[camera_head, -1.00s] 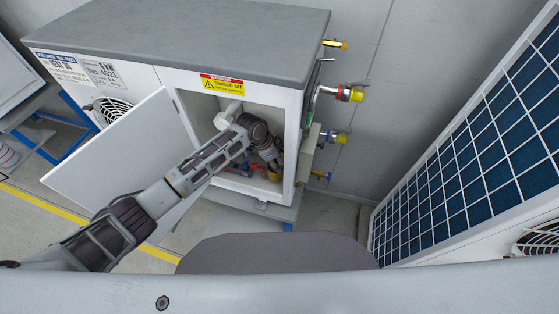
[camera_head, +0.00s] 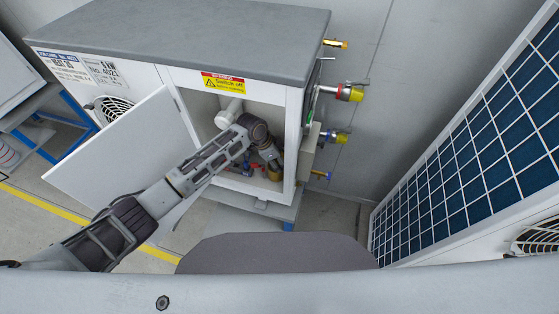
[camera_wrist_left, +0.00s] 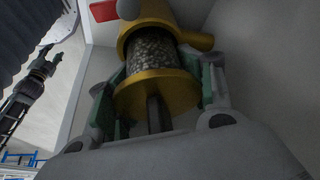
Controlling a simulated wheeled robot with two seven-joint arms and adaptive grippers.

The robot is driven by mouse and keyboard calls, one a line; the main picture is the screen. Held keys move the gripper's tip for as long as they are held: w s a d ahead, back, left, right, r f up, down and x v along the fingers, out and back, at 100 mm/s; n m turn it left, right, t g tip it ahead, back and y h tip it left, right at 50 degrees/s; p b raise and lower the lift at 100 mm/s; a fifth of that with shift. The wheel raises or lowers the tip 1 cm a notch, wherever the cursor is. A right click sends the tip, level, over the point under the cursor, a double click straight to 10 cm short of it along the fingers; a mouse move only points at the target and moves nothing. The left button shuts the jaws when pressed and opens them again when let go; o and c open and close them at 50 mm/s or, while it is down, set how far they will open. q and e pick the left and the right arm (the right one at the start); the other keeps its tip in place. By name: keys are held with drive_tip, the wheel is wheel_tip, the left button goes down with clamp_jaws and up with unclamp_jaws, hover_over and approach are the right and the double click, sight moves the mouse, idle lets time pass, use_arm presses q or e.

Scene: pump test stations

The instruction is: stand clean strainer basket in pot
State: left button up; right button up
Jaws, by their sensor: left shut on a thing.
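My left arm reaches into the open white cabinet (camera_head: 212,105). My left gripper (camera_wrist_left: 160,82) has its green-padded fingers on either side of the brass cap of the strainer basket (camera_wrist_left: 152,46) and is shut on it. The basket's grey mesh shows above the cap and looks clean. The mesh's upper end is inside the mouth of the brass pot (camera_wrist_left: 146,12), which has a side stub; a band of mesh is still visible between pot and cap.
The cabinet door (camera_head: 125,155) stands open at the left. Inside are a white pipe (camera_head: 228,114) and small red and blue parts low down. Yellow-capped valves (camera_head: 350,94) stick out on the right side.

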use_arm(q)
drive_tip(key=shift+s+a+f, duration=0.1)
drive_tip(key=shift+s+f, duration=0.1)
drive_tip(key=shift+f, duration=0.25)
drive_tip(key=shift+s+a+f, duration=0.1)
drive_tip(key=shift+s+f, duration=0.1)
drive_tip(key=shift+f, duration=0.25)
drive_tip(key=shift+c, duration=0.3)
drive_tip(key=o, duration=1.2)
drive_tip(key=shift+w+d+f, duration=0.1)
drive_tip(key=shift+w+f, duration=0.1)
drive_tip(key=shift+c, duration=0.2)
drive_tip(key=shift+o, duration=0.3)
drive_tip(key=shift+w, duration=0.15)
drive_tip(key=shift+r, duration=0.45)
drive_tip(key=shift+w+v, duration=0.2)
drive_tip(key=shift+v, duration=1.55)
drive_tip(key=shift+w+v, duration=0.15)
drive_tip(key=shift+v, duration=1.6)
drive_tip(key=shift+r, duration=0.15)
